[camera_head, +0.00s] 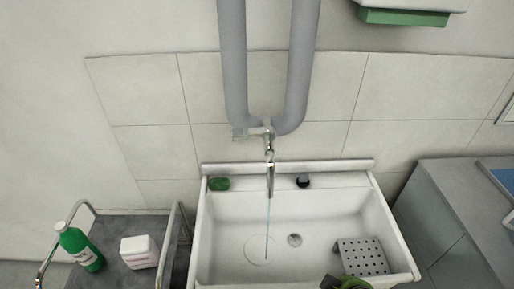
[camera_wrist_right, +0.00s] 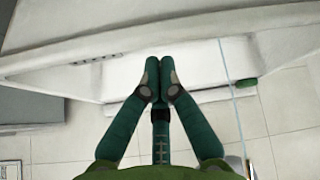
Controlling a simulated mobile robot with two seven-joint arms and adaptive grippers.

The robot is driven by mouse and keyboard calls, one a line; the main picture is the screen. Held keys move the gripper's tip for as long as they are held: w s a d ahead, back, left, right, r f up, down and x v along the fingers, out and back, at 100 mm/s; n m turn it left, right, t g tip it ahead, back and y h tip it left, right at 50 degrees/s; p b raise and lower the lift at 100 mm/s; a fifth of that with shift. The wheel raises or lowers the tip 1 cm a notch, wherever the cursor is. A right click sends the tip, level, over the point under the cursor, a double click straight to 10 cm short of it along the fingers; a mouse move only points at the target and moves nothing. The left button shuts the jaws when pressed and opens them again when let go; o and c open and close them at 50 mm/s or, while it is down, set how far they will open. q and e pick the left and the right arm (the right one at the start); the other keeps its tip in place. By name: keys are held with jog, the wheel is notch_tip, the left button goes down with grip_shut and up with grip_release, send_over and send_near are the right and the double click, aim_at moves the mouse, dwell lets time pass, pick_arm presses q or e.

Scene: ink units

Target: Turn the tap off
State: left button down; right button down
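The metal tap (camera_head: 268,148) is on the tiled wall above the white sink (camera_head: 210,225), with its spout pointing down. A thin stream of water (camera_head: 267,228) runs from the spout into the basin. The stream also shows as a pale line in the right wrist view (camera_wrist_right: 230,85). My right gripper (camera_wrist_right: 160,65) has its two green fingertips pressed together, with nothing visible between them. Part of it (camera_head: 345,283) shows at the bottom edge of the head view, over the front of the sink, well apart from the tap. My left gripper is not in view.
Green soap (camera_head: 219,184) and a small dark round object (camera_head: 303,181) sit on the sink's back ledge. A perforated grey block (camera_head: 362,256) is in the basin. Thick grey pipes (camera_head: 233,60) rise behind the tap. A trolley with a green bottle (camera_head: 82,250) stands left; a grey cabinet (camera_head: 440,220) right.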

jog(key=w+a+r+n+t+y, duration=0.2)
jog(key=w+r+n+t, duration=0.15)
jog(key=w+r, duration=0.3)
jog(key=n+y, duration=1.2)
jog(key=n, duration=0.8)
send_near(252, 133)
jog(key=s+f, duration=0.1)
jog(key=s, duration=0.7)
jog(key=w+a+p, duration=0.5)
jog(key=w+a, duration=0.3)
jog(key=w, duration=0.1)
jog(key=shift+w+t+p, duration=0.35)
jog(key=shift+w+p, duration=0.05)
jog(key=shift+a+f, duration=0.1)
jog(key=shift+f, duration=0.05)
